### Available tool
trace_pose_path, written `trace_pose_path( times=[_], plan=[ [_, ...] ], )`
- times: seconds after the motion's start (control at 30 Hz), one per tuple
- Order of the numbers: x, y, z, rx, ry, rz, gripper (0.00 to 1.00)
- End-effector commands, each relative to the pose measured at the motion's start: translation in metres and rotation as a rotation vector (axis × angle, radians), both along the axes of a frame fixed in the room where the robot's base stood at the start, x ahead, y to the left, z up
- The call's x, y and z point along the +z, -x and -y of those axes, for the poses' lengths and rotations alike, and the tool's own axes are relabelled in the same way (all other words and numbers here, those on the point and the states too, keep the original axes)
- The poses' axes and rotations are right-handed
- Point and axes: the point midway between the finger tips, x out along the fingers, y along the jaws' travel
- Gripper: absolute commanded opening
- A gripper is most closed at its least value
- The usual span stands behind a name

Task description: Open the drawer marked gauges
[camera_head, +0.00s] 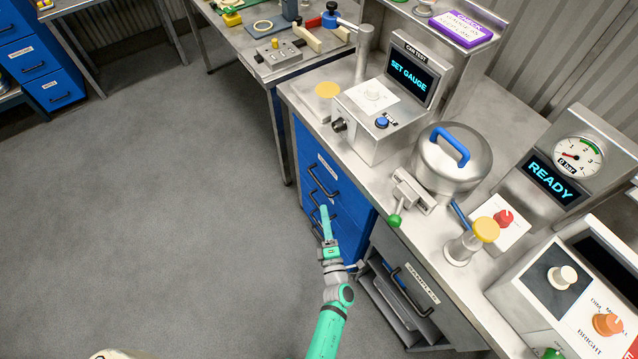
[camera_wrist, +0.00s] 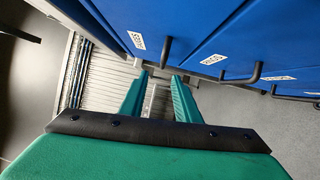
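A blue drawer cabinet (camera_head: 350,212) stands under the workbench, with several black bar handles on its front. A white label (camera_head: 327,166) on the top drawer is too small to read. In the wrist view the blue drawer fronts (camera_wrist: 225,30) run along the top right, with small tilted labels (camera_wrist: 213,60); I cannot read which one says gauges. The drawers look shut. My gripper (camera_head: 325,212) is in front of the cabinet, near the handles. Its two green fingers (camera_wrist: 160,80) are apart with nothing between them. I cannot tell whether it touches a handle.
A grey cabinet (camera_head: 411,284) with a labelled drawer and open shelves adjoins on the right. The bench carries a CAN TEST unit (camera_head: 375,118) and a lidded steel pot (camera_head: 450,170). Open grey floor (camera_head: 170,220) lies to the left.

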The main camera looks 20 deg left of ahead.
Motion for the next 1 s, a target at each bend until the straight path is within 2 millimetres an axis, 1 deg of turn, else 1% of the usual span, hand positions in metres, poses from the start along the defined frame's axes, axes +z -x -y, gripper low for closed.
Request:
trace_pose_path(
  times=[0.03, 0.1, 0.33, 0.47, 0.7, 0.8, 1.0],
  plan=[
    [-0.002, -0.009, -0.002, 0.013, 0.032, 0.015, 0.29],
    [-0.004, -0.017, -0.004, 0.026, 0.064, 0.029, 0.29],
    [-0.004, -0.033, -0.012, 0.038, 0.093, 0.042, 0.29],
    [-0.002, -0.051, -0.022, 0.038, 0.091, 0.042, 0.29],
    [0.001, -0.088, -0.043, 0.038, 0.090, 0.042, 0.29],
    [0.002, -0.099, -0.050, 0.038, 0.091, 0.041, 0.29],
    [0.003, -0.113, -0.058, 0.037, 0.091, 0.041, 0.29]
  ],
)
